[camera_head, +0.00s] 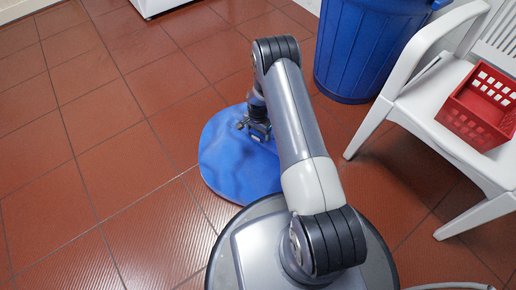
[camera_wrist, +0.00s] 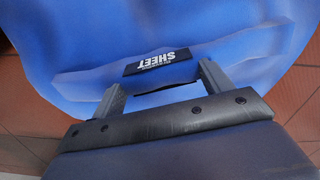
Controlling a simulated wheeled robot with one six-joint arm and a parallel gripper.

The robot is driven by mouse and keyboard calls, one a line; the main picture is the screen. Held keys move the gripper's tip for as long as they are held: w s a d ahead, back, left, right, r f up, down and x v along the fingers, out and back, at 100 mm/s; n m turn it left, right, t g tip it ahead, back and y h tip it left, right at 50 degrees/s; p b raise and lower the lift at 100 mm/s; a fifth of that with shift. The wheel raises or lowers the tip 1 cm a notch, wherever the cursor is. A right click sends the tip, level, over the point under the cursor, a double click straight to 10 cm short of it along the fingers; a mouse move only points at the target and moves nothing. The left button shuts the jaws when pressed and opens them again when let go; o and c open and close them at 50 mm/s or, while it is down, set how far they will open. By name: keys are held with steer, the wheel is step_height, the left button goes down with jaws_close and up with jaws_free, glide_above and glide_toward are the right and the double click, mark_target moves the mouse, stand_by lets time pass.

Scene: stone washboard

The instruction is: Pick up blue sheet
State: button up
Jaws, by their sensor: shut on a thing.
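The blue sheet (camera_head: 225,158) is a rounded, wrinkled cloth lying on the tiled floor, just beyond my base in the head view. In the wrist view the sheet (camera_wrist: 95,45) fills most of the picture, with a black label reading "SHEET" and a raised fold below it. My gripper (camera_head: 258,132) is down at the sheet's upper right part. In the wrist view my gripper (camera_wrist: 163,85) has its two fingers either side of the fold near the label, shut on the sheet. The fingertips are partly hidden by the cloth.
A blue bin (camera_head: 355,50) stands at the back right. A white plastic chair (camera_head: 420,110) is at the right, with a red basket (camera_head: 478,105) on its seat. A white object (camera_head: 158,5) is at the top edge. The red tile floor (camera_head: 80,130) at the left is clear.

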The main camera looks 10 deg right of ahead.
steer(key=shift+c, duration=1)
steer(key=shift+r, duration=0.1)
